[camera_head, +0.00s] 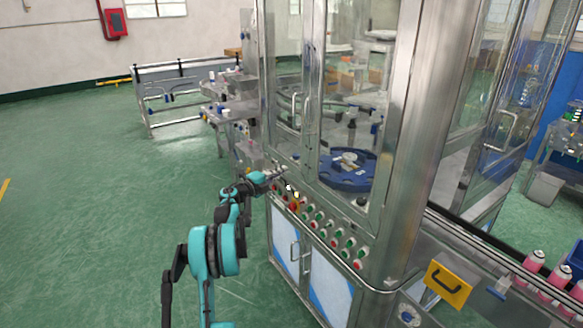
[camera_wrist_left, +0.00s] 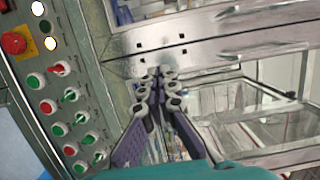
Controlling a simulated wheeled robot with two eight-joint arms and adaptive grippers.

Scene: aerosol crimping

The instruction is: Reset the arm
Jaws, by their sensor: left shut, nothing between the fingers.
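My left arm reaches forward in the head view, and its gripper (camera_head: 281,174) is near the upper left end of the machine's button panel (camera_head: 318,232). In the left wrist view the gripper (camera_wrist_left: 160,72) has its fingertips together with nothing between them, in front of the steel frame under the glass doors. The panel (camera_wrist_left: 75,75) with red and green knobs lies to its left there. Whether the fingertips touch the steel cannot be told. My right gripper is not in view.
A red emergency button (camera_wrist_left: 14,43) and lit lamps sit on the panel. The glass-doored machine holds a blue round fixture (camera_head: 347,170). Pink cans (camera_head: 533,262) stand on the conveyor at the right, near a yellow plate (camera_head: 447,284). Green floor (camera_head: 100,220) is open at the left.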

